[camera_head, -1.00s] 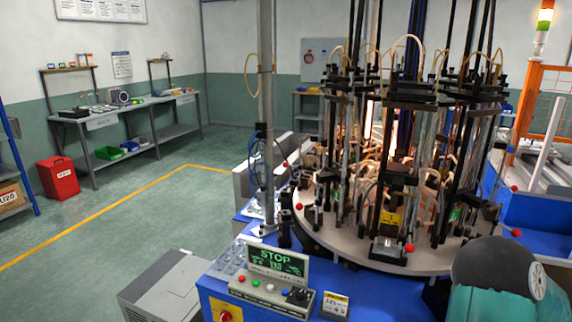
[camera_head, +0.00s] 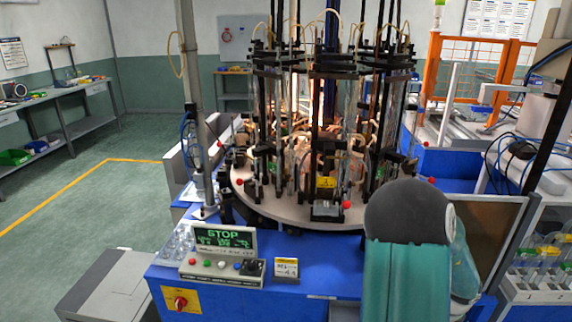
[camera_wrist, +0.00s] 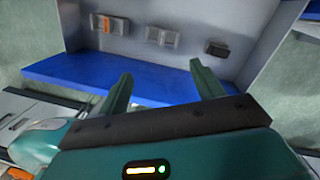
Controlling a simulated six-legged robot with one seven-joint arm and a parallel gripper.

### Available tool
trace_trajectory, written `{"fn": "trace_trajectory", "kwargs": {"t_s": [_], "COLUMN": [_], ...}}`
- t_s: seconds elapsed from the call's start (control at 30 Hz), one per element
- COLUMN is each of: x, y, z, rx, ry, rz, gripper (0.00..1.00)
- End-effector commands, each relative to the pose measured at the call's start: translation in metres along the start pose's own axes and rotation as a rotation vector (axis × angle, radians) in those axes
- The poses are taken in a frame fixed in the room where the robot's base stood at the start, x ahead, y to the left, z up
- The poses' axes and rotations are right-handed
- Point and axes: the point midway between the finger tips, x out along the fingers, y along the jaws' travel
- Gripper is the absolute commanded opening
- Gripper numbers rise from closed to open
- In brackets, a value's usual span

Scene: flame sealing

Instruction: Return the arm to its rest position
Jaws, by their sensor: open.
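My arm (camera_head: 408,268), teal with a dark rounded joint, shows at the lower right of the head view, in front of the blue machine table. My gripper is outside the head view. In the wrist view my gripper (camera_wrist: 160,71) has its two green fingers spread apart, with nothing between them. Beyond the fingers are a blue ledge (camera_wrist: 165,82) and a grey panel with small fittings. I cannot tell how far they are from the fingertips.
The round sealing machine (camera_head: 290,217) with tall black rods and glowing flames stands ahead. A control panel (camera_head: 222,265) reading STOP is on the blue table's front. A rack of glassware (camera_head: 540,265) stands at right. Open floor (camera_head: 85,185) lies at left.

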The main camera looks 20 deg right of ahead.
Motion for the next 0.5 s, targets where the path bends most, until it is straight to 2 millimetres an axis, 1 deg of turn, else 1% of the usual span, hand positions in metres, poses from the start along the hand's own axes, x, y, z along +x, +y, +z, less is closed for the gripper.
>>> {"fn": "trace_trajectory", "kwargs": {"t_s": [0.03,0.17,0.2,0.27,0.3,0.37,0.4,0.47,0.5], "x": [-0.008,-0.029,-0.037,-0.051,-0.061,-0.075,-0.085,-0.099,-0.109], "y": [0.012,0.050,0.066,0.090,0.106,0.131,0.147,0.171,0.187], "z": [0.011,0.040,0.050,0.063,0.070,0.080,0.084,0.090,0.093], "rx": [-0.073,-0.321,-0.417,-0.574,-0.678,-0.839,-0.945,-1.107,-1.214], "ry": [-0.020,-0.069,-0.087,-0.115,-0.134,-0.159,-0.174,-0.195,-0.208], "rz": [0.010,0.038,0.045,0.050,0.051,0.048,0.045,0.034,0.022], "gripper": [0.67,0.67,0.67,0.67,0.67,0.67,0.67,0.67,0.67]}}
